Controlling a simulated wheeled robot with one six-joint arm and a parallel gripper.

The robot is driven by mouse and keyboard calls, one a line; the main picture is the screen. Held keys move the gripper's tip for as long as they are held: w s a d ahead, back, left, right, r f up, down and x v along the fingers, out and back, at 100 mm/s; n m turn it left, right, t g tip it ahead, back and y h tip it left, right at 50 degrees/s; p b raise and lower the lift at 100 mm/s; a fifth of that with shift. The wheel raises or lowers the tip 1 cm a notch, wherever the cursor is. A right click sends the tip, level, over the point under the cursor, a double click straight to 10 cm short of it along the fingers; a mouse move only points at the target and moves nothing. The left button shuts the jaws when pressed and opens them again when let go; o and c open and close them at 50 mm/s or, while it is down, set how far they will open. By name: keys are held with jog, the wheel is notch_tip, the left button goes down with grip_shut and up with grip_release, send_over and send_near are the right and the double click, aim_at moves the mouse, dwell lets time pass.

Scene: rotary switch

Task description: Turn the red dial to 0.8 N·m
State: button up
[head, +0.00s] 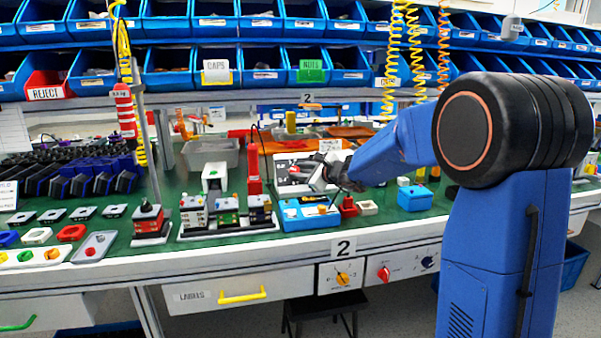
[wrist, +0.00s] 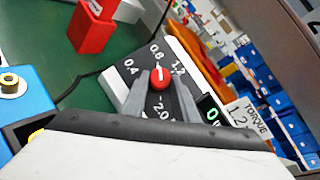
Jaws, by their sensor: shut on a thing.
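The red dial (wrist: 160,78) sits on a dark scale plate marked 0.4, 0.8, 1.2 and 2.0 in the wrist view. A small pale mark on the dial appears to point up toward 0.8, but it is too small to read exactly. My gripper (wrist: 161,85) has a grey finger on each side of the dial and is shut on it. In the head view my gripper (head: 326,180) is at the white torque device (head: 285,188), and the dial cannot be made out there. The device's green-lit display (wrist: 211,113) is partly hidden, with only a 0 readable.
A tag reading TORQUE 1.2 (wrist: 249,117) stands beside the device. A red block (wrist: 92,28) is on the green mat. A blue box (head: 308,214) stands in front of the device. A separate red knob (head: 383,273) is on the bench's front panel. Blue bins (head: 220,65) line the back.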

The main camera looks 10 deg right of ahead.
jog(key=o, duration=1)
jog(key=shift+o, duration=0.2)
jog(key=v, duration=1.7)
jog(key=shift+s, duration=0.25)
jog(key=shift+d, duration=0.15)
